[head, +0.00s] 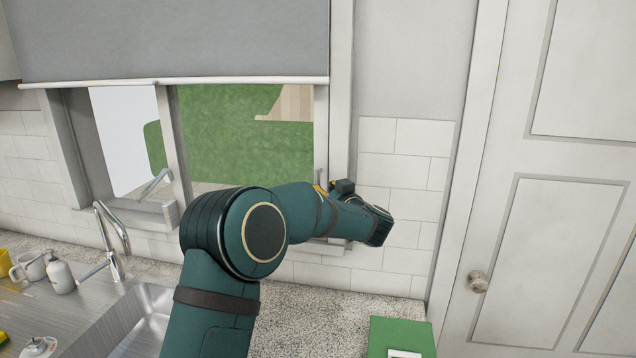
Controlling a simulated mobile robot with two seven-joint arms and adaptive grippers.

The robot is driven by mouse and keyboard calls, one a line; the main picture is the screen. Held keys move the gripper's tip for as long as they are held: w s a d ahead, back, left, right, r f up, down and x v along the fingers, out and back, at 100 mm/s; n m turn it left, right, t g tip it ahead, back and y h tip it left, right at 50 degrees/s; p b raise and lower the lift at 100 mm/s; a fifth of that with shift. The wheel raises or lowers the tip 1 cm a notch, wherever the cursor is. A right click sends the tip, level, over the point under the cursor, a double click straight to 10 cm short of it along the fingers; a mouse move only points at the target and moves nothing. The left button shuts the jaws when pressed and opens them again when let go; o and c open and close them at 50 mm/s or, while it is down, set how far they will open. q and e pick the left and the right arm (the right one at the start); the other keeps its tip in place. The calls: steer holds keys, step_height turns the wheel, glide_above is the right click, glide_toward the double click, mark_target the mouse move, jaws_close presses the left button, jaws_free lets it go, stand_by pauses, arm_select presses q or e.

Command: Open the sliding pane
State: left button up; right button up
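The window's pane (230,135) shows green grass through it, with a pale upright frame bar (172,145) at its left and another at its right edge. A small handle (323,177) sits low on the right upright. My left arm crosses in front of the window, and its forearm hides the pane's lower right corner. Only small dark and orange-yellow parts of my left gripper (328,188) show beside the handle. Its fingers are mostly hidden, so I cannot tell whether they touch or grip the handle. My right gripper is out of view.
A grey roller blind (170,40) covers the window's top. A faucet (112,240) and sink (140,315) stand at lower left, near a white soap bottle (60,273). A green box (400,335) lies on the counter at right, near a white door (560,200).

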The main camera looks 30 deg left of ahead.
arm_select(q)
steer(key=x, duration=0.5)
jaws_close()
